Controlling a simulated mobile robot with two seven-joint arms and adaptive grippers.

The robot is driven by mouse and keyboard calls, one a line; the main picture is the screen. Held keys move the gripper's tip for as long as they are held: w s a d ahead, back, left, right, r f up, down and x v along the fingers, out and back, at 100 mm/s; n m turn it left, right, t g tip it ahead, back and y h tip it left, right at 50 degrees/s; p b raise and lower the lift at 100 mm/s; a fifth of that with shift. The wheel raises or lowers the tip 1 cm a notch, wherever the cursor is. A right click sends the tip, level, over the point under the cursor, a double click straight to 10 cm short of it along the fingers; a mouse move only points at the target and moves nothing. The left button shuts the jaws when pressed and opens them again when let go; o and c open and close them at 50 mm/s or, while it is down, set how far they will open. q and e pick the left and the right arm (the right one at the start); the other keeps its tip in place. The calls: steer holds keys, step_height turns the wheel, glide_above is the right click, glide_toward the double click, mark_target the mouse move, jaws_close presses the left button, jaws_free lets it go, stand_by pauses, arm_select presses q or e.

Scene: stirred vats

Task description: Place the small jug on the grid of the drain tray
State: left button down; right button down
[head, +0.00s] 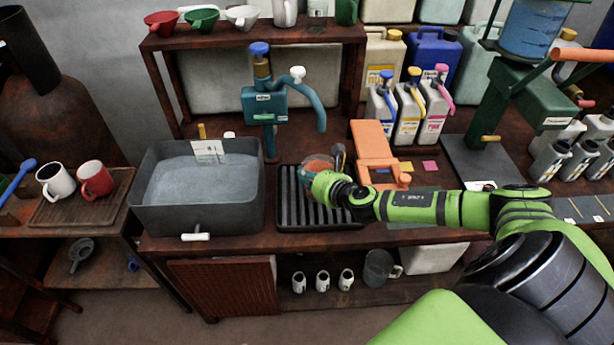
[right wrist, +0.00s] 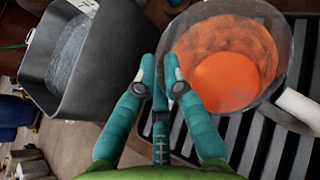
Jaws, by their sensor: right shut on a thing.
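The small jug (head: 317,163) is a clear, wide-mouthed vessel with orange inside. It also shows in the right wrist view (right wrist: 258,48), with its open top facing the camera. My right gripper (right wrist: 162,78) has its teal fingers close together at the jug's near side and is shut on it. In the head view the gripper (head: 326,180) partly covers the jug. The dark drain tray (head: 287,205) with its slatted grid lies under the jug. Whether the jug's base touches the grid is hidden. My left gripper is not in view.
A grey vat (head: 150,215) of greyish liquid stands left of the tray. A teal pump (head: 265,105) rises behind it. An orange device (head: 372,145) stands right of the tray, with several jerrycans behind. Shelves (head: 260,32) stand at the back.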

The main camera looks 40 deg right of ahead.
steer(key=c, duration=1.3)
jaws_free()
steer(key=shift+f, duration=0.1)
steer(key=shift+r, duration=0.2)
steer(key=shift+b+v, duration=0.65)
steer(key=shift+v, duration=5.35)
